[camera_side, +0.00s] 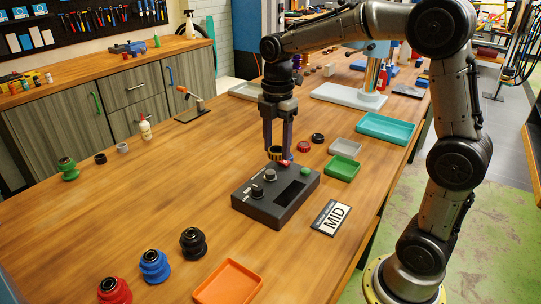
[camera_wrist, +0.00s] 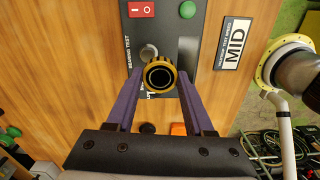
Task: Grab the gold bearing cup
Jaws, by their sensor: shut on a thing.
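The gold bearing cup (camera_side: 274,154) is a short ring with a gold outside and a black inside. It also shows in the wrist view (camera_wrist: 151,89), open end facing the camera. My gripper (camera_side: 278,157) points down with its two purple fingers shut on the cup, one on each side, as the wrist view also shows (camera_wrist: 160,80). The cup is at the far edge of the dark bearing test box (camera_side: 262,214); I cannot tell whether it touches the box.
The box carries knobs, a red switch (camera_wrist: 141,9) and a green button (camera_wrist: 187,10). A MID card (camera_side: 331,218) lies to its right. Green (camera_side: 342,168), grey (camera_side: 345,147) and teal (camera_side: 385,129) trays stand behind right. An orange tray (camera_side: 229,284) and coloured hubs (camera_side: 154,267) stand in front.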

